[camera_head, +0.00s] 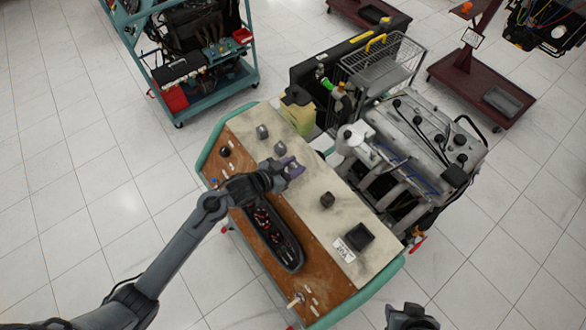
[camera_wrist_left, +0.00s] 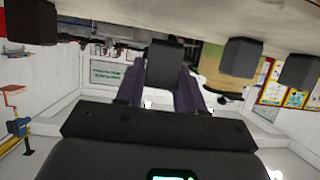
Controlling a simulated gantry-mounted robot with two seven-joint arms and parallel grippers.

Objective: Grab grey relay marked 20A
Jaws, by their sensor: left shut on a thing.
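My left gripper (camera_head: 293,168) is over the light half of the bench top, shut on a grey block-shaped relay. In the left wrist view this grey relay (camera_wrist_left: 165,62) sits between the two purple-grey fingers; I cannot read any marking on it. I cannot tell whether it touches the bench. Two other grey relays, one nearer (camera_head: 280,148) and one farther (camera_head: 262,131), stand on the bench beyond the gripper. A darker relay (camera_head: 327,199) stands to its right. My right gripper (camera_head: 410,320) is only partly in view at the bottom edge; its jaws are unclear.
A black square tray (camera_head: 358,236) lies on the bench with a white marked card (camera_head: 344,250) beside it. A long black recess with wires (camera_head: 273,236) is in the brown half. An engine (camera_head: 425,135) and a wire basket (camera_head: 382,68) stand close behind the bench.

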